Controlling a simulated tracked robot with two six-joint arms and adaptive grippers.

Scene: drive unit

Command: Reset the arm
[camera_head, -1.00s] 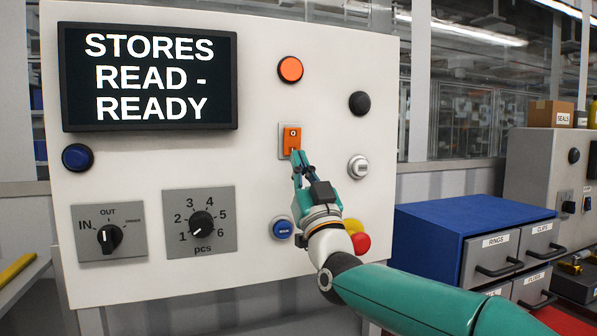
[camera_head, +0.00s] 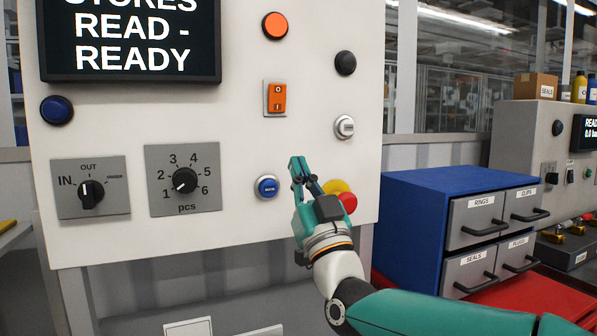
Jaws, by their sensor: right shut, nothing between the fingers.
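My right arm (camera_head: 420,312) comes in from the lower right, teal and white. Its gripper (camera_head: 299,163) is shut and empty, its teal fingers pointing up in front of the white panel (camera_head: 240,130). The fingertips show below the orange rocker switch (camera_head: 276,98) and just right of the blue round button (camera_head: 267,187). The gripper partly covers the red button with a yellow collar (camera_head: 347,201). Whether the fingers touch the panel cannot be told. My left gripper is not in view.
The panel carries a screen (camera_head: 130,38) reading READ - READY, a pcs dial (camera_head: 184,181), an IN/OUT selector (camera_head: 91,195) and several round buttons. A blue drawer cabinet (camera_head: 405,225) stands right of the panel, close to my arm. A grey unit (camera_head: 510,135) stands behind it.

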